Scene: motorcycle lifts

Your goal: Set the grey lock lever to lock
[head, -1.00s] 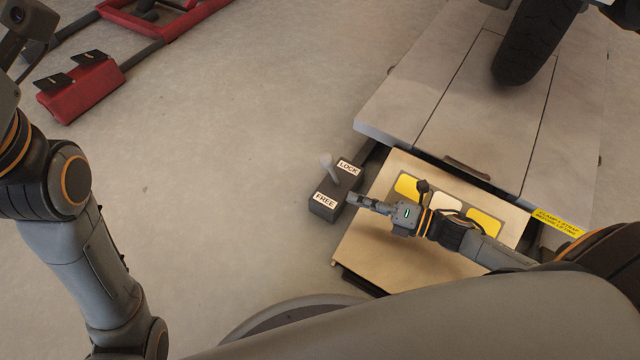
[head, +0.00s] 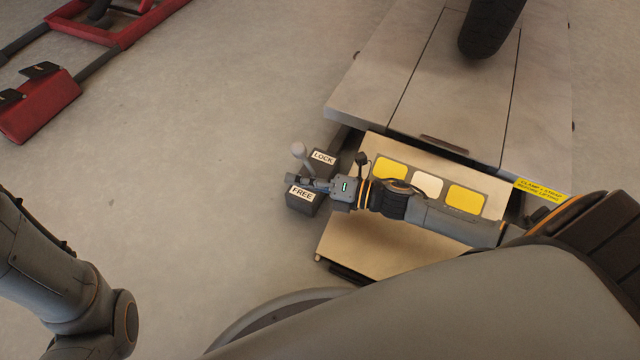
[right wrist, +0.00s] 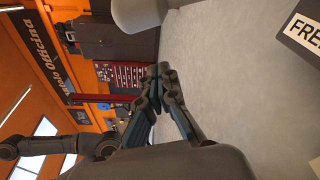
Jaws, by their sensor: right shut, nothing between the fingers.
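The grey lock lever (head: 299,152) has a rounded knob and stands on a dark box. The box (head: 318,176) carries a LOCK label (head: 323,157) on its far end and a FREE label (head: 302,194) on its near end. My right gripper (head: 294,181) is shut and empty, over the box and close beside the lever's shaft; contact cannot be told. In the right wrist view its fingers (right wrist: 163,75) meet at the tips. A grey rounded part, likely the knob (right wrist: 138,12), shows at the top. The head view shows my left arm, but not its gripper.
A pedal plate (head: 365,235) with yellow and white pads lies under my right arm. The lift platform (head: 395,70) with a motorcycle wheel (head: 490,25) is beyond it. A red lift part (head: 40,105) is at far left. The floor left of the box is clear.

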